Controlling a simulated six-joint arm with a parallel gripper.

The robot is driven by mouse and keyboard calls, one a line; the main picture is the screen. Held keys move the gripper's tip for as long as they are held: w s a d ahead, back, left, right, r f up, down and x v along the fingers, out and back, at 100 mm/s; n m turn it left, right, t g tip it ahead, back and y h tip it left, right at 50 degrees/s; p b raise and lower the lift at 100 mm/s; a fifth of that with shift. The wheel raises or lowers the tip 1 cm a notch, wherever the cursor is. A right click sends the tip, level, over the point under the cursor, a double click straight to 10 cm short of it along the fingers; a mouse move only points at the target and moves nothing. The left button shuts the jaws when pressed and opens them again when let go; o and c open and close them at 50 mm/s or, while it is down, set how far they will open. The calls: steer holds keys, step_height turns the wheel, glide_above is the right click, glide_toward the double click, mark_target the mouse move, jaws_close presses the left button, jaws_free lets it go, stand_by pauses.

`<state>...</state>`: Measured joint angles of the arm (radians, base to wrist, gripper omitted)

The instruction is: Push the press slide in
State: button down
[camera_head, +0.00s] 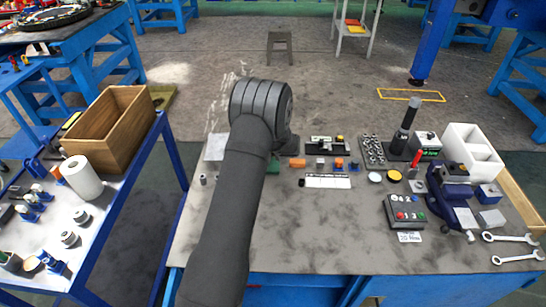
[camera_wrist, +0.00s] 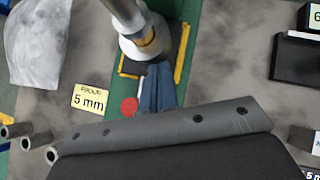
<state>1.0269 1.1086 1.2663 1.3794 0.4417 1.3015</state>
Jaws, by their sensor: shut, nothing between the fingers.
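In the wrist view a press stands on a green base plate (camera_wrist: 208,28), with a silver column and round head (camera_wrist: 150,45) above it. Yellow strips (camera_wrist: 183,52) edge a dark part (camera_wrist: 132,66) under the head, which may be the slide; the head and my fingers hide much of it. My gripper (camera_wrist: 158,72) has its blue-grey fingers shut together and empty, pointing in under the head. I cannot tell whether they touch the slide. A red dot (camera_wrist: 129,106) lies beside the fingers. In the head view my arm hides the gripper and most of the press; a green corner (camera_head: 272,165) shows.
A yellow "5 mm" card (camera_wrist: 90,100) and a grey block (camera_wrist: 36,42) lie left of the press, with metal tubes (camera_wrist: 27,142) below. A black holder (camera_wrist: 296,55) is at right. The bench front (camera_head: 330,235) is clear; a control box (camera_head: 405,211) stands right.

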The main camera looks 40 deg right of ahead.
steer(key=shift+w+d+r, duration=0.2)
steer(key=shift+w+d, duration=0.05)
steer(key=s, duration=0.1)
steer(key=s+a, duration=0.1)
steer(key=s, duration=0.1)
steer(key=s+a, duration=0.1)
steer(key=shift+s+r, duration=0.1)
steer(key=shift+s, duration=0.25)
steer(key=v, duration=0.9)
